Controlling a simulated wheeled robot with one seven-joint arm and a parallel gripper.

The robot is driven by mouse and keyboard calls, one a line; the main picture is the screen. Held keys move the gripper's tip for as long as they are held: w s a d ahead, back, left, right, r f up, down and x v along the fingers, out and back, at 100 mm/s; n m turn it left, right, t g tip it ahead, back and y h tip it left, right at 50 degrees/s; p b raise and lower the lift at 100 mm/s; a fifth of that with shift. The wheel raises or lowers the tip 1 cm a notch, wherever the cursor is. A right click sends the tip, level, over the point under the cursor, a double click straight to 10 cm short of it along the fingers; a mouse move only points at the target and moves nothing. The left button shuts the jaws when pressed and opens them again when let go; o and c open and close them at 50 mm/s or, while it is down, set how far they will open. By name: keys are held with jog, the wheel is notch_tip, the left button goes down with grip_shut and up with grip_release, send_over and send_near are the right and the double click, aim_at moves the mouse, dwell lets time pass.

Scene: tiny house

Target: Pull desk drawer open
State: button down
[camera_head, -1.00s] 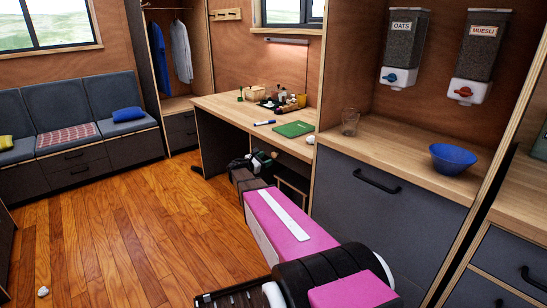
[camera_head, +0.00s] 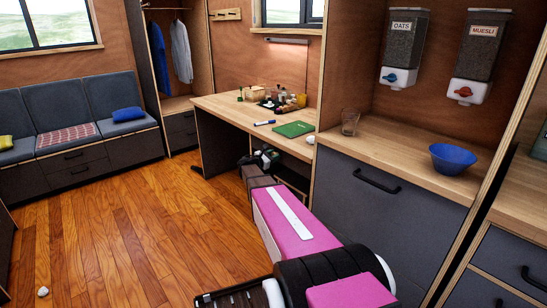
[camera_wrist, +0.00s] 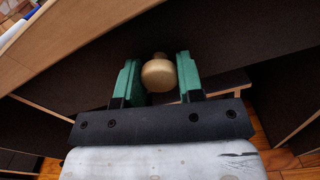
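A round brass-coloured knob (camera_wrist: 158,75) sits on the dark drawer front (camera_wrist: 85,65) under the desk top in the wrist view. My gripper (camera_wrist: 160,72) has its two green fingers on either side of the knob, which fills nearly the whole gap. I cannot tell whether the fingers press on it. In the head view the desk (camera_head: 222,107) stands at the back, and my arm reaches toward its underside. The knob and the drawer front are hidden there behind my arm. No gap showing an open drawer can be made out.
A dark cabinet (camera_head: 380,215) stands close to the right of my arm. The wooden floor (camera_head: 130,225) to the left is largely clear.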

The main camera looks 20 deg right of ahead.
jog(key=v, duration=3)
jog(key=shift+a, duration=0.2)
jog(key=shift+s+r, duration=0.1)
jog(key=c, duration=0.7)
grip_release()
jog(key=shift+c, duration=0.2)
jog(key=v, duration=1)
jog(key=shift+a, duration=0.4)
jog(key=shift+s, duration=0.1)
